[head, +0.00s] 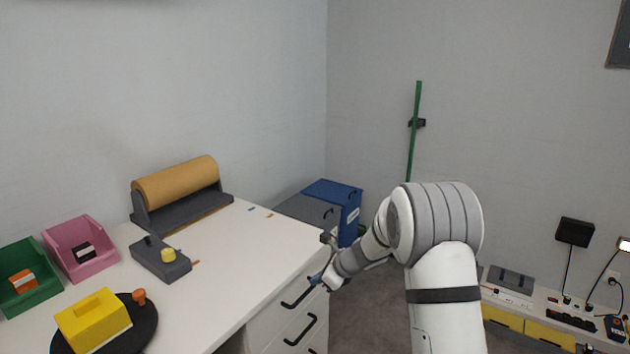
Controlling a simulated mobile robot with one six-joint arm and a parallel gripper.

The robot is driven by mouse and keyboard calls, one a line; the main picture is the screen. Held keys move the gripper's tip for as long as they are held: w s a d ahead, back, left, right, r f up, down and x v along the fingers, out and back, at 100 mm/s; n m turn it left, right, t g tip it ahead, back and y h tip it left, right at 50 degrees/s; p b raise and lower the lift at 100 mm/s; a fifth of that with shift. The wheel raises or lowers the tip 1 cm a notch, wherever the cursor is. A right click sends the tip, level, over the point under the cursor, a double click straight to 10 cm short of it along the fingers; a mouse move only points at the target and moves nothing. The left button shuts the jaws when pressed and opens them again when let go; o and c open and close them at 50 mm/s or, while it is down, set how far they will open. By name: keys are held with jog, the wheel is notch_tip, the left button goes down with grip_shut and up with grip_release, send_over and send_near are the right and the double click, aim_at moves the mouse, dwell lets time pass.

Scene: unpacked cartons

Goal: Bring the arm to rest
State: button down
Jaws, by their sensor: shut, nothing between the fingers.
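My white arm with dark bands reaches up from the lower right and bends left toward the corner of the white desk (245,265). My gripper (318,281) is shut and empty, close to the desk's front right corner, by the top drawer handle (297,299). It looks small and dark here, and I cannot tell whether it touches the desk or the handle.
A paper roll holder (180,192), a grey box with a yellow knob (160,262), pink (79,250) and green (28,281) bins and a yellow block (93,318) stand on the desk. A low bench (545,305) is at right.

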jog(key=s+d+r+n+g+h+p, duration=0.1)
jog(key=s+d+r+n, duration=0.2)
jog(key=s+r+n, duration=0.45)
jog(key=s+d+r+n+g+h+p, duration=0.1)
jog(key=s+d+r+n+h+p, duration=0.3)
jog(key=s+r, duration=0.65)
jog(key=s+d+r+n+h, duration=0.1)
jog(key=s+d+n, duration=0.2)
jog(key=s, duration=0.6)
jog(key=s+d+r+n+h, duration=0.1)
jog(key=s+d+n, duration=0.3)
jog(key=s+n, duration=0.4)
jog(key=s, duration=0.2)
jog(key=shift+s+d, duration=0.25)
jog(key=shift+s, duration=0.05)
